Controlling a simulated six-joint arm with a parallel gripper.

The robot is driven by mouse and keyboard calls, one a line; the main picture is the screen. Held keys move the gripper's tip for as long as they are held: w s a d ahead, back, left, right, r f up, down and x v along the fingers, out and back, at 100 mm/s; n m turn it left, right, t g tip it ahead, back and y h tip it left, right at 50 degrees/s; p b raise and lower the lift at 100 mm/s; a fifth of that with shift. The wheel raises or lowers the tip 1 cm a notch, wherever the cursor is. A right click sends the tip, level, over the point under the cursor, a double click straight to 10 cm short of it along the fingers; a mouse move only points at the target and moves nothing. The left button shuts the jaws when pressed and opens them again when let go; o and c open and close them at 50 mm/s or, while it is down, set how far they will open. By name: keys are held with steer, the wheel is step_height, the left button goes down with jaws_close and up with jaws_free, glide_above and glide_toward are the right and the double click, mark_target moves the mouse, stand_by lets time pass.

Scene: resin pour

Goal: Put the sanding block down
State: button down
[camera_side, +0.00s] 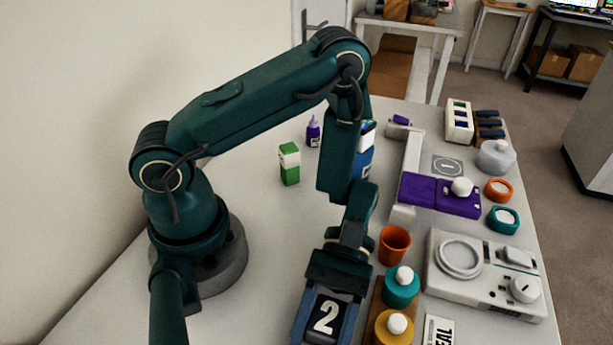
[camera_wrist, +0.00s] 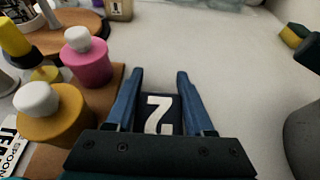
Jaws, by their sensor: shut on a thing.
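The sanding block (camera_side: 326,316) is a dark block with a large white 2 on its face. My gripper (camera_wrist: 159,78) is shut on it, with a blue finger on each side. In the wrist view the block (camera_wrist: 160,112) sits between the fingers with the 2 upside down. In the side view my gripper (camera_side: 323,325) is at the bottom edge, left of the wooden board with the pots, and its fingertips are cut off. I cannot tell whether the block touches the table.
A teal pot (camera_side: 402,289) and a yellow pot (camera_side: 394,328) stand on a wooden board close to the right of my gripper. An orange cup (camera_side: 394,245) stands behind, and a scale (camera_side: 485,275) farther right. The white table (camera_side: 262,235) is bare left of my gripper.

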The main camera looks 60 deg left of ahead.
steer(key=shift+c, duration=1.4)
jaws_free()
steer(key=shift+r, duration=0.1)
steer(key=v, duration=1)
steer(key=shift+w+a, duration=0.15)
steer(key=shift+w, duration=0.05)
steer(key=shift+v, duration=0.75)
steer(key=s+a+r+m+t+y, duration=0.2)
steer(key=a+r+m+t+y, duration=0.7)
steer(key=t, duration=0.6)
steer(key=shift+a+r, duration=0.15)
steer(key=shift+r, duration=1.1)
